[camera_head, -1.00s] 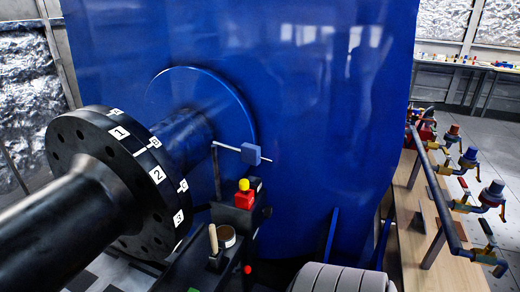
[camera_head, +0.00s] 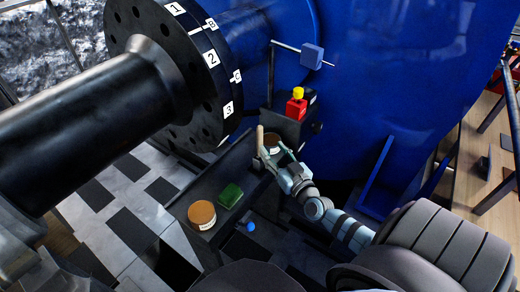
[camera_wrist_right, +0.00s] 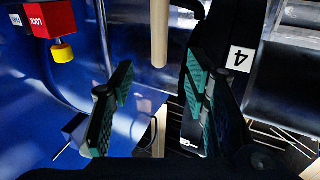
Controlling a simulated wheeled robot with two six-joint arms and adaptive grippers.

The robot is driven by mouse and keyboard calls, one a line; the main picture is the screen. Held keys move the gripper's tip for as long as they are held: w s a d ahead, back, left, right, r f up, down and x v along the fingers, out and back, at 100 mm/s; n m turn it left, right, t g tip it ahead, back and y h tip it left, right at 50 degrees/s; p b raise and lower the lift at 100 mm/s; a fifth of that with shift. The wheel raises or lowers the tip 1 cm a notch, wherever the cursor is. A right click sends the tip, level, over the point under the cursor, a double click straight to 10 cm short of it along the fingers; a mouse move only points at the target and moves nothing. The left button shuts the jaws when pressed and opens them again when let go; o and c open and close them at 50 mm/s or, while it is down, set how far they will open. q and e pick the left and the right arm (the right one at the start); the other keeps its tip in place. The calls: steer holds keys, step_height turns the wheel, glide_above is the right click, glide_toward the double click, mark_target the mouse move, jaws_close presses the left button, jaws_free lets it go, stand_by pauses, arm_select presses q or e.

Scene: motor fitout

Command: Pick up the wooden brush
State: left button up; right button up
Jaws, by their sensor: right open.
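The wooden brush (camera_head: 260,139) stands upright with its pale handle up, beside a small round tin (camera_head: 272,142) at the far end of a dark narrow shelf (camera_head: 240,160). Its lower end is hidden. My right gripper (camera_head: 274,158) is close to the brush, on its near right side. In the right wrist view the wooden handle (camera_wrist_right: 160,35) lies ahead, between the lines of the two open fingers (camera_wrist_right: 160,88), with nothing between the pads. My left gripper is not in view.
A red lock box with a yellow knob (camera_head: 296,106) stands just behind the brush. A tin with an orange-brown lid (camera_head: 202,214) and a green block (camera_head: 230,195) sit nearer on the shelf. The black numbered flange (camera_head: 195,75) looms to the left.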

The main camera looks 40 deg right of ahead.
mark_target(261, 139)
steer(key=w+b, duration=0.1)
steer(key=w, duration=0.2)
steer(key=w+d+f+b, duration=0.1)
steer(key=w+b, duration=0.1)
steer(key=w, duration=0.1)
steer(key=w+b, duration=0.1)
steer(key=w, duration=0.2)
steer(key=shift+d+f, duration=0.25)
steer(key=shift+d, duration=0.15)
steer(key=shift+w, duration=0.35)
steer(key=shift+r, duration=0.15)
steer(key=shift+s, duration=0.1)
jaws_close()
